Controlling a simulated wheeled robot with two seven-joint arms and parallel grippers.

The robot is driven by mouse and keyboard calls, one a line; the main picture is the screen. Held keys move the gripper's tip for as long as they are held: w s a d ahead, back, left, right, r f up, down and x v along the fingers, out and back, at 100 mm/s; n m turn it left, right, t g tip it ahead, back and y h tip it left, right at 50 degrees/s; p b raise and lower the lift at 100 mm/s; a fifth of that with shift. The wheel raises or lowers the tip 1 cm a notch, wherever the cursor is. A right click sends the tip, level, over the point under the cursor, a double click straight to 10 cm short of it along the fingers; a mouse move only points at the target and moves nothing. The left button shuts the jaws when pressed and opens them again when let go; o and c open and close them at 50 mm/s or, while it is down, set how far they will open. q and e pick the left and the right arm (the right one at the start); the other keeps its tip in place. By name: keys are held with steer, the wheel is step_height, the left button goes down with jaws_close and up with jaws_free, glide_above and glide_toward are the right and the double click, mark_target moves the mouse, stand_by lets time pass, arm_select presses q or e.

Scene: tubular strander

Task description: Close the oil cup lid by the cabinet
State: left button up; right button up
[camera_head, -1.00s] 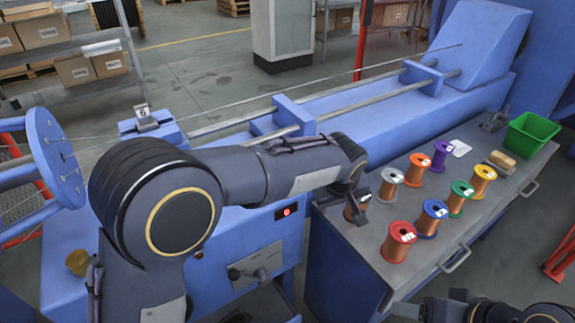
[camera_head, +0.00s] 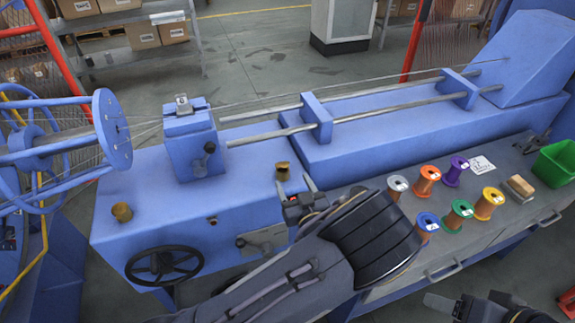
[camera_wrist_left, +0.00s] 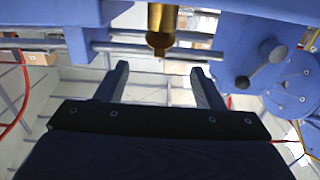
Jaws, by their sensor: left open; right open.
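A brass oil cup (camera_head: 283,172) stands on the blue machine bed, at the side towards the grey cabinet (camera_head: 440,264). A second brass cup (camera_head: 122,212) stands on the bed further left. My left gripper (camera_head: 302,190) is beside the cup nearer the cabinet, partly hidden by my own arm. In the left wrist view my left gripper (camera_wrist_left: 160,68) is open and empty. A brass cup (camera_wrist_left: 162,25) shows beyond the fingers, centred between them and apart from them. The lid's angle is too small to tell. My right gripper (camera_head: 440,305) is at the bottom right, partly cut off.
A black handwheel (camera_head: 164,266) and a knobbed lever (camera_head: 209,149) are on the machine. Rods (camera_head: 260,114) run behind the cup.

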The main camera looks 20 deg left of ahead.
mark_target(285, 167)
arm_select(q)
steer(key=p+x, duration=0.1)
steer(key=x, duration=0.6)
steer(key=shift+w+a, duration=0.15)
steer(key=shift+w, duration=0.1)
steer(key=c, duration=1)
steer(key=shift+f+b, duration=0.2)
steer(key=shift+b, duration=0.15)
steer(key=f+t+y+b, duration=0.1)
steer(key=b, duration=0.4)
steer(key=t+y+b, duration=0.1)
steer(key=t+b, duration=0.1)
steer(key=b, duration=0.3)
steer(key=f+t+y+b, duration=0.1)
steer(key=b, duration=0.4)
steer(key=shift+s+f, duration=0.25)
steer(key=shift+f, duration=0.05)
steer(key=shift+r+t+b, duration=0.15)
steer(key=shift+t+b, duration=0.25)
steer(key=shift+b, duration=0.1)
steer(key=o, duration=1)
